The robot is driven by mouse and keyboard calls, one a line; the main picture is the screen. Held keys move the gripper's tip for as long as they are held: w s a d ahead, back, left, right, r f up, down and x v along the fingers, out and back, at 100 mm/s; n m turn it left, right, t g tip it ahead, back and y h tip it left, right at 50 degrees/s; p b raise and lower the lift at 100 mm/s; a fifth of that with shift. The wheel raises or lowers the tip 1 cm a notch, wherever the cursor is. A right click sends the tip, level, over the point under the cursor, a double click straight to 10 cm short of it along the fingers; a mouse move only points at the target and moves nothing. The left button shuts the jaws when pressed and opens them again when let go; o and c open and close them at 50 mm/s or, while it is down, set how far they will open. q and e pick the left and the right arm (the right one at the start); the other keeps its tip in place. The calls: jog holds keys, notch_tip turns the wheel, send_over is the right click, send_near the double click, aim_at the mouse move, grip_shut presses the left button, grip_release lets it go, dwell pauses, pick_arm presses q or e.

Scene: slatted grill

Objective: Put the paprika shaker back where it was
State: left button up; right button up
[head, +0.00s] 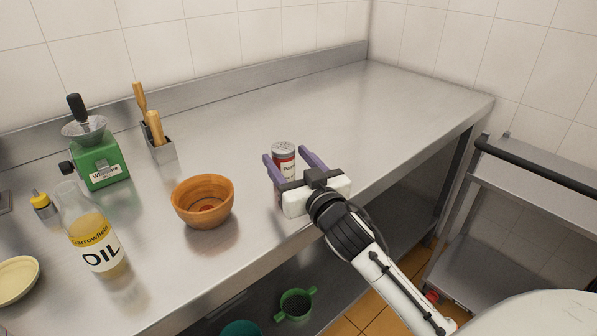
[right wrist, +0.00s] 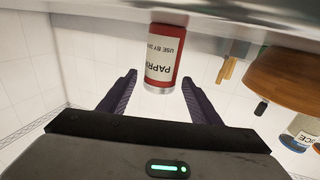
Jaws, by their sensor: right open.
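The paprika shaker (head: 284,160) is a small red and white labelled can with a grey top. It stands upright on the steel counter near the front edge. My right gripper (head: 291,157) is open, with its two purple fingers on either side of the shaker. In the right wrist view the shaker (right wrist: 165,58) shows upside down, in line with the gap between the open fingers (right wrist: 160,88). I cannot tell whether either finger touches it. The shaker's lower part is partly hidden by the gripper in the head view. My left gripper is not in view.
An oil bottle (head: 97,242), a green grinder (head: 98,166) and a utensil holder (head: 160,149) stand further left. The counter (head: 370,110) is clear behind and right.

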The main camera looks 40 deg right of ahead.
jog(key=s, duration=0.3)
jog(key=s+a, duration=0.1)
jog(key=s, duration=0.3)
jog(key=s+a+b, duration=0.1)
jog(key=s, duration=0.3)
jog(key=shift+s+a, duration=0.15)
jog(key=shift+s, duration=0.05)
